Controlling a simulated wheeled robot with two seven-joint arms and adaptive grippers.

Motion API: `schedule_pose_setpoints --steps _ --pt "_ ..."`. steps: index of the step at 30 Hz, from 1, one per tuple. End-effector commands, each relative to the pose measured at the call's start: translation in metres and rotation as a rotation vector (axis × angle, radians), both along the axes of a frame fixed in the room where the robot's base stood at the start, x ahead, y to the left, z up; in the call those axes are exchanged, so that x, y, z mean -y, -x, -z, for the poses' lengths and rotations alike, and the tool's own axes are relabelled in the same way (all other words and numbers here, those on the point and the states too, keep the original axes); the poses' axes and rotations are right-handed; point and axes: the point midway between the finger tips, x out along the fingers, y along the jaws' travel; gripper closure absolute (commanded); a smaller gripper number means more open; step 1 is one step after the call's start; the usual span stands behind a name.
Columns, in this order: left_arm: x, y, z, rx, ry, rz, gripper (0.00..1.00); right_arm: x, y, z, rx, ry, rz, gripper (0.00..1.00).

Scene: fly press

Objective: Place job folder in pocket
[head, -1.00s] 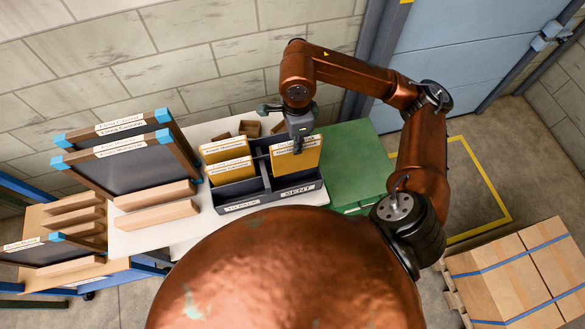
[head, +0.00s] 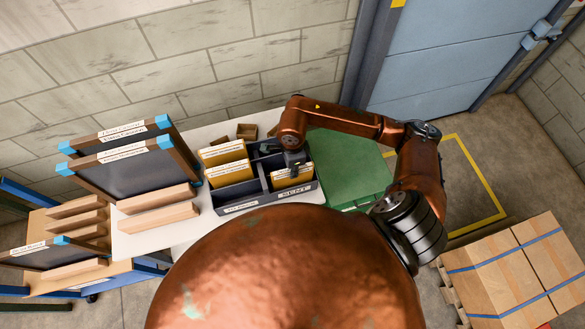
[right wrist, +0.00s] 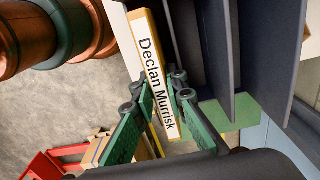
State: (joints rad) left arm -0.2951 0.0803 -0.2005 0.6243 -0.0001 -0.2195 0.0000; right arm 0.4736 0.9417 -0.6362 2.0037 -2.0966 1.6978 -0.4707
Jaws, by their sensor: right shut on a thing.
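A yellow job folder (head: 283,181) stands upright at the right section of the dark desk organiser (head: 240,204), whose front there is labelled "SENT". My right gripper (head: 294,169) is shut on its top edge from above. The folder's lower part is hidden behind the organiser's front wall. In the right wrist view the green fingers (right wrist: 162,98) pinch the folder (right wrist: 147,30), whose label reads "Declan Murrisk"; dark organiser dividers (right wrist: 217,55) run close beside it. More yellow folders (head: 232,172) stand in the left section. My left gripper is not in view.
Framed screens (head: 125,170) and wooden blocks (head: 160,219) stand left of the organiser on the white table (head: 130,240). A green cabinet (head: 345,170) stands close on the right. Strapped boxes (head: 510,260) sit on a pallet at lower right.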

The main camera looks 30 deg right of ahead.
Motion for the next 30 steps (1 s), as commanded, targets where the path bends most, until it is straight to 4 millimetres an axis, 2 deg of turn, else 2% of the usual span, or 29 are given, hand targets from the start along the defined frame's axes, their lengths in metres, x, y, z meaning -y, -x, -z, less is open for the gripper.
schedule_pose_setpoints --steps 9,10,18,26,29,30 --pt "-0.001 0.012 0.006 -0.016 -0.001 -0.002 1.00 0.000 -0.001 0.003 0.001 0.000 0.000 1.00" --pt "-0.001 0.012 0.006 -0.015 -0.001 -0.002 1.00 0.000 0.000 0.004 0.000 0.000 0.000 0.87" --pt "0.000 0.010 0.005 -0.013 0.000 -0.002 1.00 0.000 0.000 0.002 0.000 0.000 0.000 0.70" --pt "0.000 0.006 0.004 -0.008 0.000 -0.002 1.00 0.000 0.000 0.001 0.000 0.000 0.000 0.70" --pt "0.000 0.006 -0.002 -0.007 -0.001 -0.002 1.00 0.000 0.000 -0.003 0.000 0.000 0.000 0.70" --pt "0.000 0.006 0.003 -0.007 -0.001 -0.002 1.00 0.000 -0.002 -0.006 0.004 0.000 -0.001 0.70"
